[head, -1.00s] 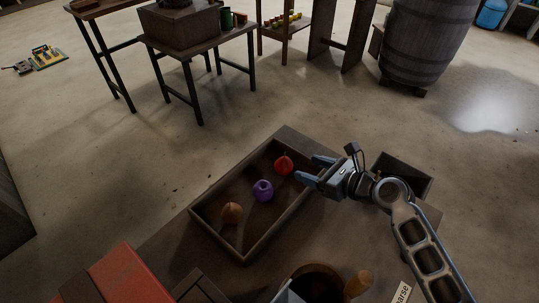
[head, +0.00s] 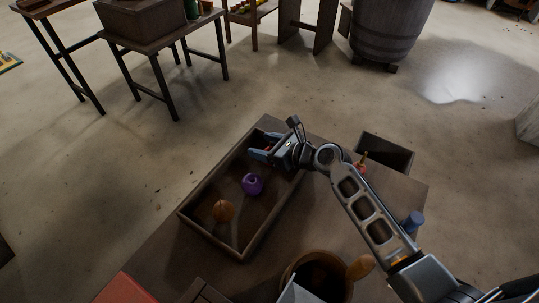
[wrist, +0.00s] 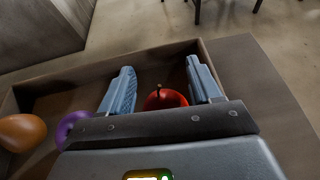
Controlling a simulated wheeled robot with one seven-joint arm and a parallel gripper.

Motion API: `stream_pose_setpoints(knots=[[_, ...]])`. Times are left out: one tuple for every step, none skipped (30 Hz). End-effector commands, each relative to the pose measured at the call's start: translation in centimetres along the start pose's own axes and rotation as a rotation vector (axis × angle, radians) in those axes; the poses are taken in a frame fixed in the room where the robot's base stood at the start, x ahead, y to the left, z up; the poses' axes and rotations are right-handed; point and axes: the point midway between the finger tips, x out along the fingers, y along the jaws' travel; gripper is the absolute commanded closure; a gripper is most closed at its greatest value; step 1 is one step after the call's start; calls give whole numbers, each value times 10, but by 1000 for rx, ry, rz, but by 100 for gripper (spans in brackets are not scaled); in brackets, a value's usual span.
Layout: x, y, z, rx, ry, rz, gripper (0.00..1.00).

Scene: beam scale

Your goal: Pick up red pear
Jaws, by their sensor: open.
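The red pear (wrist: 166,98) sits in the wooden tray (wrist: 120,66), between the two open fingers of my gripper (wrist: 160,85) in the wrist view, nearer the right finger. Its lower part is hidden by the gripper body. In the head view my gripper (head: 262,146) is over the far end of the tray (head: 212,238), and the pear is mostly hidden by the fingers. I cannot tell whether a finger touches it.
A purple fruit (head: 252,184) and an orange fruit (head: 223,211) lie in the same tray, nearer the front. A dark open box (head: 385,150) stands right of the tray. A round container (head: 316,278) stands at the front, with a blue object (head: 413,222) to the right.

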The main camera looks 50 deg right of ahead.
Motion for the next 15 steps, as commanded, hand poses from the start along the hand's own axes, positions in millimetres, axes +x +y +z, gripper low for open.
stream_pose_setpoints(knots=[[1,0,0,0,0,0,37],[1,0,0,0,0,0,37],[1,0,0,0,1,0,37],[1,0,0,0,1,0,37],[0,0,0,0,1,0,37],[0,0,0,0,1,0,37],[0,0,0,0,1,0,40],[0,0,0,0,1,0,43],[0,0,0,0,1,0,46],[0,0,0,0,1,0,49],[0,0,0,0,1,0,52],[0,0,0,0,1,0,56],[0,0,0,0,1,0,59],[0,0,0,0,1,0,62],[0,0,0,0,1,0,66]])
